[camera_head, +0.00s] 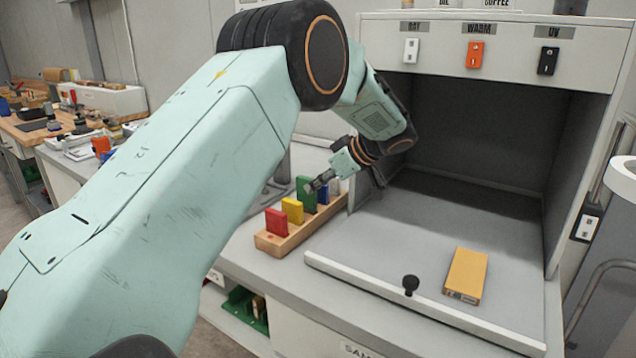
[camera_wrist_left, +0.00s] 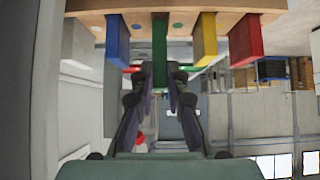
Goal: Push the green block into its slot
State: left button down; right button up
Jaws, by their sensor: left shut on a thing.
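The green block (camera_head: 304,191) stands in the wooden rack (camera_head: 283,246) between the yellow block (camera_head: 292,210) and the blue block (camera_head: 323,194). Its top is higher than the yellow block's. My left gripper (camera_head: 318,184) is at the upper part of the green block. In the left wrist view the rack (camera_wrist_left: 180,5) runs along the top, and the fingers of my left gripper (camera_wrist_left: 160,75) are shut on the green block (camera_wrist_left: 160,40). How deep its lower end sits in the slot is hidden. My right gripper is not in view.
The red block (camera_head: 276,222) stands at the rack's near end, and a whitish block (camera_head: 335,187) at the far end. A front bar (camera_head: 420,300) with a black knob (camera_head: 411,284) edges the hooded bench. An orange-yellow box (camera_head: 466,275) lies there; the bench around it is clear.

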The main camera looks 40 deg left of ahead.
aim_at(316, 197)
pick_arm(q)
jog(key=shift+f+b, duration=1.25)
jog(key=shift+f, duration=0.45)
jog(key=c, duration=1.3)
grip_release()
jog(key=shift+o, duration=0.2)
jog(key=shift+r, duration=0.1)
jog(key=s+v, duration=0.1)
jog(key=v, duration=1.1)
jog(key=shift+w, duration=0.5)
